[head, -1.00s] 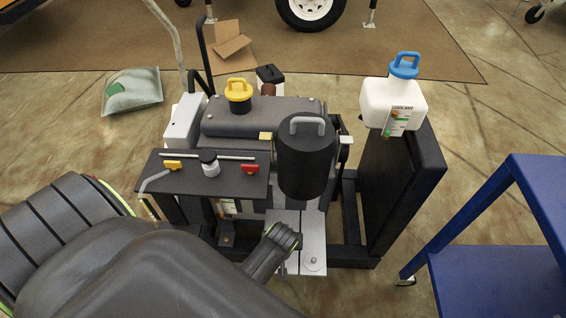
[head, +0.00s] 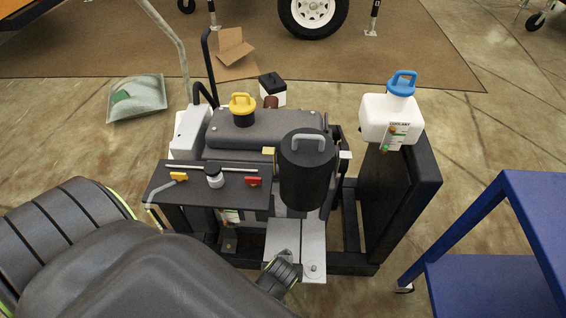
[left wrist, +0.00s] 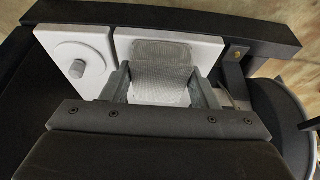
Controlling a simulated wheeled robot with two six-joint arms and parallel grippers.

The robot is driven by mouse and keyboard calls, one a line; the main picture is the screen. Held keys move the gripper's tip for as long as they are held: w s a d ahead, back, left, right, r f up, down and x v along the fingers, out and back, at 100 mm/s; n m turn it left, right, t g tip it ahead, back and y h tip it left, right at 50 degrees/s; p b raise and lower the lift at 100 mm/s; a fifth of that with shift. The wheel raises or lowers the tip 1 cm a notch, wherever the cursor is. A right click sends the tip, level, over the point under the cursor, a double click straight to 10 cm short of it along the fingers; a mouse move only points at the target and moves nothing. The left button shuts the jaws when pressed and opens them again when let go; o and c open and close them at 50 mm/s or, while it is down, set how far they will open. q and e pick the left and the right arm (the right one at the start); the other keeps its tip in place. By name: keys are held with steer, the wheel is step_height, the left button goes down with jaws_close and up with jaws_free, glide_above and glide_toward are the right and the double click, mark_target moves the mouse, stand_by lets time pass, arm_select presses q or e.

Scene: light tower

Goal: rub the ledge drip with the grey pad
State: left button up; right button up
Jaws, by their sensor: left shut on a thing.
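The light grey ledge (head: 283,240) is a pair of flat plates at the front of the engine stand. It also shows in the left wrist view (left wrist: 208,52), where the left plate carries a round knob. My left gripper (left wrist: 158,88) is over the ledge, shut on the grey pad (left wrist: 160,52). The pad lies flat over the right-hand plate; whether it touches cannot be told. No drip can be made out. My right gripper is not in view.
A black canister (head: 306,185) with a grey handle stands just behind the ledge. A dark shelf (head: 215,190) with a white-bodied jar lies to its left. A white coolant jug (head: 388,118) tops a dark upright panel at right. A blue cart (head: 490,270) stands at far right.

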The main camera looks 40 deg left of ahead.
arm_select(q)
steer(key=shift+w+a+r+p, duration=0.15)
steer(key=shift+w+a, duration=0.5)
steer(key=shift+w, duration=0.4)
steer(key=shift+w+a+f+p, duration=0.1)
steer(key=shift+w+a, duration=0.6)
steer(key=shift+w, duration=0.35)
steer(key=shift+w+a+r+p, duration=0.15)
steer(key=shift+w+a, duration=0.5)
steer(key=shift+w, duration=0.4)
steer(key=shift+f, duration=0.1)
step_height(320, 180, up, 6)
steer(key=p, duration=0.6)
step_height(320, 180, up, 3)
steer(key=p, duration=0.4)
